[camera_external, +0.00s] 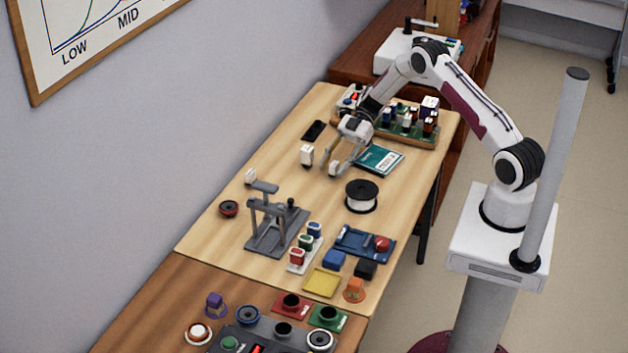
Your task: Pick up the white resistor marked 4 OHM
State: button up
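Several small white blocks stand on the light wooden table (285,130); their markings are too small to read, so I cannot tell which says 4 OHM. One white block (334,169) is at the fingertips of my gripper.
A teal booklet (379,159) lies right of my gripper, and a black-and-white spool (361,196) stands in front. A dark phone-like slab (314,131) lies behind it. A green circuit board (400,133) with parts is at the back. The grey stand (275,225) is front left.

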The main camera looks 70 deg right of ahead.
aim_at(334, 164)
dwell(0.4)
grip_shut()
jog(key=shift+r, duration=0.2)
jog(key=shift+r, duration=4.85)
